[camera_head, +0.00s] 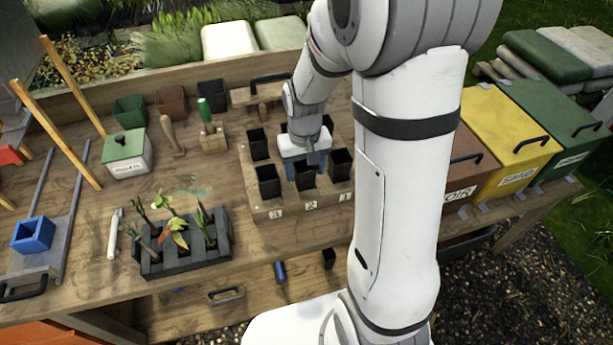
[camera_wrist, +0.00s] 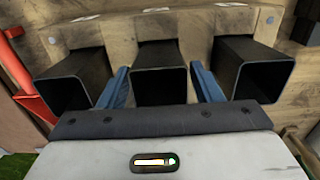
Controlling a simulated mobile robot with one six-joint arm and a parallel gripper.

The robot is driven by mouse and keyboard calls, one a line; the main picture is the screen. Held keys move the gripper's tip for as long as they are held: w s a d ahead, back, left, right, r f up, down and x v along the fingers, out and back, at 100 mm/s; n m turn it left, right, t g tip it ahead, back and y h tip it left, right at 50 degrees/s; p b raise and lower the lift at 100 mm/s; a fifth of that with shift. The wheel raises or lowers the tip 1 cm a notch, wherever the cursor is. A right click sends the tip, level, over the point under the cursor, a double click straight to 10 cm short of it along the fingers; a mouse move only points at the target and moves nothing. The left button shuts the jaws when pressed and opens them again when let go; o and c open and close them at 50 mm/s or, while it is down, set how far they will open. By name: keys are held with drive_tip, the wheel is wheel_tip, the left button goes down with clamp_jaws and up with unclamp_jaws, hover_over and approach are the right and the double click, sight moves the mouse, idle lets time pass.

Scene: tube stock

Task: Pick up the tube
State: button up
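Black square tubes stand in a wooden rack (camera_head: 262,209) marked 3, 2 and 1. The front row has a left tube (camera_head: 268,183), a middle tube (camera_head: 306,177) and a right tube (camera_head: 341,166). My gripper (camera_head: 306,170) points down over the middle tube. In the wrist view, the blue fingers of my gripper (camera_wrist: 162,88) stand on either side of the middle tube (camera_wrist: 160,86), in the gaps beside its neighbours. They look open, with narrow gaps to its walls. The left tube (camera_wrist: 72,82) and right tube (camera_wrist: 247,70) flank them. My wrist hides part of the back row.
A dark tray of seedlings (camera_head: 185,255) and a green-lidded box (camera_head: 127,155) stand left of the rack. Brown, yellow (camera_head: 512,140) and green bins stand to the right. A wooden block with a handle (camera_head: 258,95) is behind. My arm covers the bench right of the rack.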

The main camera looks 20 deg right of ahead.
drive_tip(key=c, duration=0.8)
drive_tip(key=shift+o, duration=0.2)
drive_tip(key=shift+r, duration=0.1)
